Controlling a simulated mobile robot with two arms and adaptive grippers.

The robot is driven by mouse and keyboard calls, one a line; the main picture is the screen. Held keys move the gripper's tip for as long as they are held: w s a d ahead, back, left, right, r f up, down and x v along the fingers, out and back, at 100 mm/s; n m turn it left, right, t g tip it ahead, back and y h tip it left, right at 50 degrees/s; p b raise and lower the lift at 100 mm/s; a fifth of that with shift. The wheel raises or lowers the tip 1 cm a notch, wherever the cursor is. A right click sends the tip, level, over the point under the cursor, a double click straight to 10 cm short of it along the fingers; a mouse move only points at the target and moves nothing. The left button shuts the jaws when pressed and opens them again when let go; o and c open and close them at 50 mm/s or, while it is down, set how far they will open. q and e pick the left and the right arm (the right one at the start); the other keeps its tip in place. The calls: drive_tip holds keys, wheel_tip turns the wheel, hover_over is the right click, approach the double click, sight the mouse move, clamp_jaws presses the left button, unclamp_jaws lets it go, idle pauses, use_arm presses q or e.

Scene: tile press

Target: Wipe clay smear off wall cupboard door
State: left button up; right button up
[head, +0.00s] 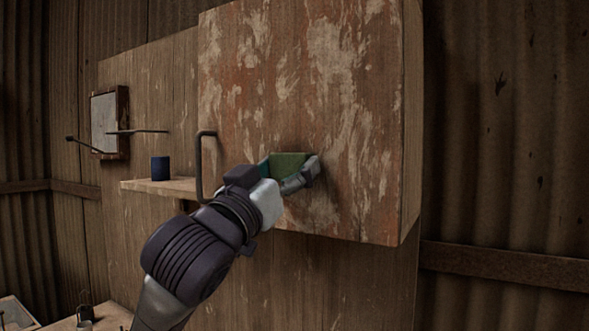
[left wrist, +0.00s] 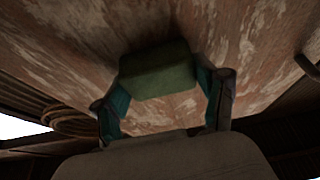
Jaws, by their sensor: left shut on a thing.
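The wall cupboard door (head: 300,75) is worn brown wood with pale flaked patches and reddish-brown areas. I cannot tell a clay smear apart from this mottling. My left gripper (head: 291,172) is in front of the door's lower middle, right of the handle, and shut on a green sponge (head: 288,162). In the left wrist view the sponge (left wrist: 158,72) sits between the two fingers, its far side close to the door (left wrist: 75,45). I cannot tell whether it touches. The sponge hides the door behind it. My right gripper is not in view.
A dark bar handle (head: 200,165) stands out from the door's left edge. Left of the cupboard, a small shelf (head: 140,187) holds a dark blue cup (head: 160,167). A grey panel with rods (head: 105,122) is farther left. The door right of my gripper is clear.

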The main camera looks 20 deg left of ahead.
sight(347, 157)
use_arm(q)
drive_tip(key=shift+s+d+r+p, duration=0.1)
drive_tip(key=shift+d+r+p, duration=0.05)
drive_tip(key=shift+d+p, duration=0.4)
drive_tip(key=shift+s+d+r+p, duration=0.1)
drive_tip(key=shift+d+p, duration=0.35)
drive_tip(key=shift+d, duration=0.15)
drive_tip(key=shift+s+d+p, duration=0.2)
drive_tip(key=shift+d, duration=1.35)
drive_tip(key=shift+s+d+p, duration=0.15)
drive_tip(key=shift+s+d, duration=0.05)
drive_tip(key=shift+d, duration=1.3)
drive_tip(key=w+a, duration=0.1)
drive_tip(key=a, duration=1.1)
drive_tip(key=shift+w, duration=0.4)
drive_tip(key=shift+s+a, duration=0.1)
drive_tip(key=shift+s, duration=0.05)
drive_tip(key=shift+s+a, duration=0.2)
drive_tip(key=shift+s, duration=1.2)
drive_tip(key=shift+s+a, duration=0.15)
drive_tip(key=shift+s, duration=1.2)
